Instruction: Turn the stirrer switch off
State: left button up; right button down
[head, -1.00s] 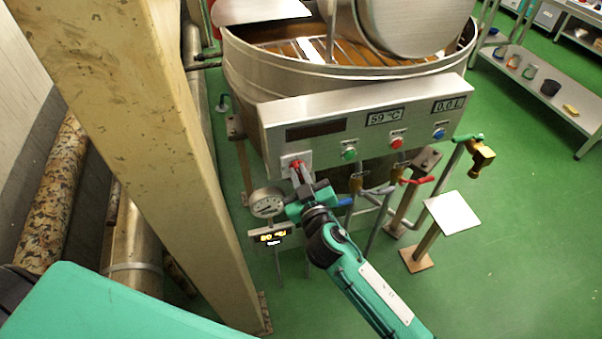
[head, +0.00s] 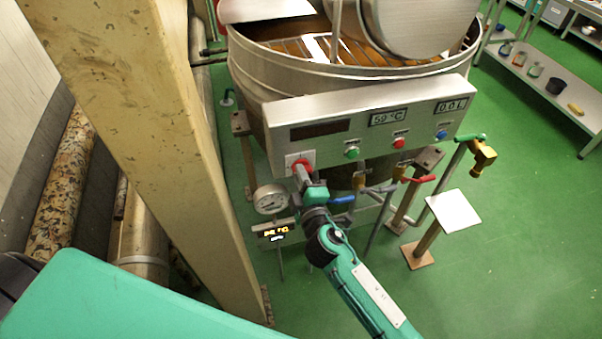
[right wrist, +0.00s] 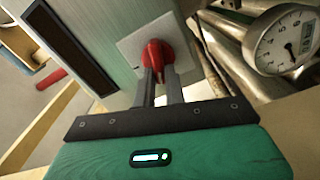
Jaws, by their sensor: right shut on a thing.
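The stirrer switch (head: 302,167) is a red rotary knob on a pale square plate at the left end of the kettle's control panel (head: 375,117). In the right wrist view the red knob (right wrist: 157,55) shows clearly on its plate. My right gripper (head: 303,174) reaches up to the panel, and its two fingers (right wrist: 160,76) are shut on the knob from either side. The fingers hide part of the knob, so its exact pointer setting is hard to tell. My left gripper is not in view.
The panel also carries green (head: 352,152), red (head: 399,142) and blue (head: 441,134) buttons. A round gauge (head: 270,199) hangs close to my right gripper's left. Valves with blue and red handles sit below the panel. A beige column (head: 150,130) stands at left.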

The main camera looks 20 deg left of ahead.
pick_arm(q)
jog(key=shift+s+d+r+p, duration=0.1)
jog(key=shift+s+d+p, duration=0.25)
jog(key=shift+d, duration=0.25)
pick_arm(e)
jog(key=n, duration=0.3)
jog(key=shift+f+n, duration=0.25)
jog(key=shift+n, duration=0.05)
jog(key=c, duration=1.5)
grip_release()
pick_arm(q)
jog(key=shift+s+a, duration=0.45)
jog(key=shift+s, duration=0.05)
pick_arm(e)
jog(key=shift+o, duration=0.2)
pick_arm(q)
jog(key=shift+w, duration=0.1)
